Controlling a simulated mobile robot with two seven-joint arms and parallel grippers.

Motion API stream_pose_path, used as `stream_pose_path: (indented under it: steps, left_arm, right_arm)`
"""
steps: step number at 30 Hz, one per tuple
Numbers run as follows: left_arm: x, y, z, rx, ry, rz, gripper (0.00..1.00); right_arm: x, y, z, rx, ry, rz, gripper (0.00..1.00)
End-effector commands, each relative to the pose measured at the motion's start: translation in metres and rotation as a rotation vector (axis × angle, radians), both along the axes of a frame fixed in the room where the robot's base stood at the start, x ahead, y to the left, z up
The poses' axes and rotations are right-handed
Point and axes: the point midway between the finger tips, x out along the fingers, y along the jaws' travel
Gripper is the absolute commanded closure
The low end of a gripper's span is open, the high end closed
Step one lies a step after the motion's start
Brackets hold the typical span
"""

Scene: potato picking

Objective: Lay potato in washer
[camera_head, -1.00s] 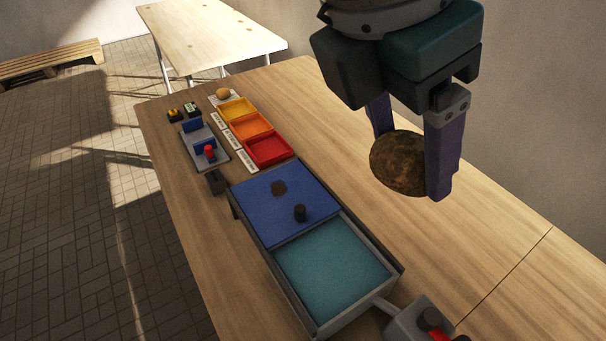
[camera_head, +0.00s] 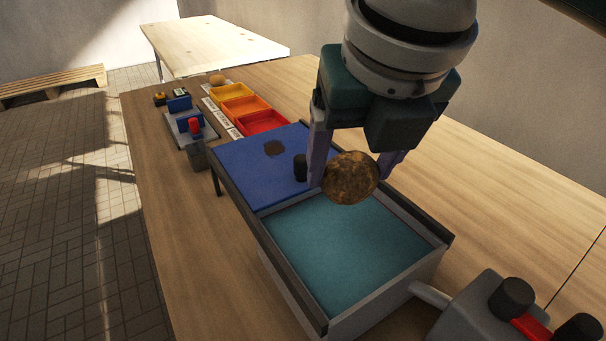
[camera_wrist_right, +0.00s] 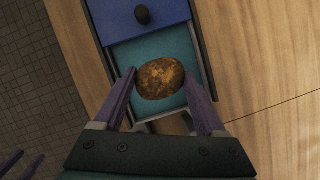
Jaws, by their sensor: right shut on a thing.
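A brown potato (camera_head: 350,178) with dark patches is held between the purple fingers of my right gripper (camera_head: 352,172). In the head view it appears above the far part of the washer, a grey-walled basin with a teal inside (camera_head: 345,250). The blue lid (camera_head: 250,165) with a black knob (camera_head: 300,167) lies beyond the basin, which is uncovered. The right wrist view shows the potato (camera_wrist_right: 160,79) between the fingers over the teal basin (camera_wrist_right: 130,55). My left gripper is not in the head view; purple finger-like parts show at the lower left of the wrist view.
A grey box with black knobs and a red part (camera_head: 490,305) stands at the basin's near right, joined by a pipe. Red (camera_head: 262,122), orange and yellow trays stand farther back. Another potato (camera_head: 217,79) lies behind them. The table is bare to the right.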

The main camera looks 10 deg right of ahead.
Motion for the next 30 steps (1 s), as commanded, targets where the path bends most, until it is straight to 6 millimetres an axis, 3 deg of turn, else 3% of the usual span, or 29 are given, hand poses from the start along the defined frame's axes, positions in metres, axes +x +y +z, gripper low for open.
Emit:
stream_pose_path:
  steps: [3, 9, 14, 21, 30]
  left_arm:
    - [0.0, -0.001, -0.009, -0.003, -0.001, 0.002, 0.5]
    - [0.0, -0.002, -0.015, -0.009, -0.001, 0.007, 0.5]
    - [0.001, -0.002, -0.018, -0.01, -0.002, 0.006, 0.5]
    - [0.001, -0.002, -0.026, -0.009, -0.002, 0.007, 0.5]
    - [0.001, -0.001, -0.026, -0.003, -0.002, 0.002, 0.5]
  right_arm:
    - [-0.002, 0.0, -0.04, -0.001, 0.006, -0.002, 0.83]
    - [-0.001, 0.0, -0.078, 0.0, 0.002, -0.001, 0.83]
    - [0.0, 0.0, -0.091, 0.0, 0.001, -0.001, 0.83]
    - [-0.001, 0.0, -0.126, -0.001, 0.001, 0.0, 0.83]
    - [0.0, 0.0, -0.128, 0.0, -0.001, 0.0, 0.83]
